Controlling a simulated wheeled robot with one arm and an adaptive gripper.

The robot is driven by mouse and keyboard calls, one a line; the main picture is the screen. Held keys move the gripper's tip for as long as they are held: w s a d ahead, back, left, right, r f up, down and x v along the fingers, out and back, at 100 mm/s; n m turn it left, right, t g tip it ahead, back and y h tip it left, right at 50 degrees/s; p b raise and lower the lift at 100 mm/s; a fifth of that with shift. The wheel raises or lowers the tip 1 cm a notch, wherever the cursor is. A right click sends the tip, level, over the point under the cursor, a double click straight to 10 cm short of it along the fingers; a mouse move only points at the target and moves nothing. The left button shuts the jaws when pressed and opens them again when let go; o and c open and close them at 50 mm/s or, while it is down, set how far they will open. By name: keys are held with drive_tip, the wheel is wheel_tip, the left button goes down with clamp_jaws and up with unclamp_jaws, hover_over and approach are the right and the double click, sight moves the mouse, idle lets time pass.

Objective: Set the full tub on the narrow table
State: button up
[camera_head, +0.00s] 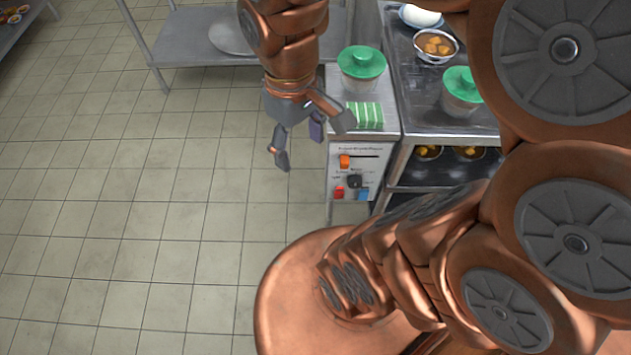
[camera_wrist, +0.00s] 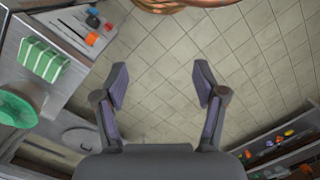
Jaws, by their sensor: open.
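A second tub with a green lid (camera_head: 461,92) stands on the dark-topped counter to the right. The lids are closed, so I cannot tell which tub is full. My gripper (camera_head: 310,146) hangs left of the narrow table's front, apart from both tubs. Its fingers are spread and empty in the wrist view (camera_wrist: 161,78), over floor tiles. One green lid (camera_wrist: 16,108) shows at the left edge there.
A bowl of orange chunks (camera_head: 436,46) stands on the counter. A steel table (camera_head: 200,38) is behind. The tiled floor (camera_head: 130,200) at left is clear.

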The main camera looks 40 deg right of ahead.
drive_tip(key=s+a+f+m, duration=0.1)
drive_tip(key=s+f+m, duration=0.1)
drive_tip(key=s, duration=0.4)
drive_tip(key=shift+s+a+f, duration=0.3)
drive_tip(key=shift+a+f, duration=0.05)
drive_tip(key=shift+f, duration=0.25)
wheel_tip(320, 180, up, 5)
drive_tip(key=p, duration=0.5)
idle(0.5)
